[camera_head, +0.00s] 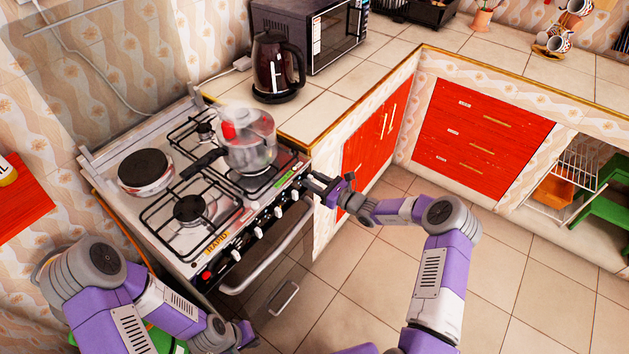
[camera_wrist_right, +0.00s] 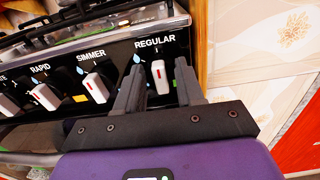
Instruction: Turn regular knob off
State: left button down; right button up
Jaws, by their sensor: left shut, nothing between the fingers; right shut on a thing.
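The regular knob (camera_wrist_right: 160,77) is a white lever knob with a red mark, below the word REGULAR on the black stove panel in the right wrist view. It stands roughly upright there. My right gripper (camera_wrist_right: 160,82) has one finger on each side of it and is shut on it; exact contact is hard to see. In the head view my right gripper (camera_head: 312,184) is at the right end of the stove (camera_head: 222,262) front and hides part of the panel. My left gripper (camera_head: 243,332) is shut and empty, low in front of the stove.
The simmer knob (camera_wrist_right: 96,88) and rapid knob (camera_wrist_right: 45,97) sit left of the regular knob. A kettle (camera_head: 277,68) and microwave (camera_head: 312,32) stand on the counter. The oven handle (camera_head: 265,250) runs below the panel.

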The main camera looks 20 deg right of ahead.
jog(key=o, duration=1)
jog(key=p+v, duration=0.1)
jog(key=v, duration=0.6)
jog(key=shift+s+d+p, duration=0.2)
jog(key=shift+s+p, duration=0.05)
jog(key=shift+p, duration=0.1)
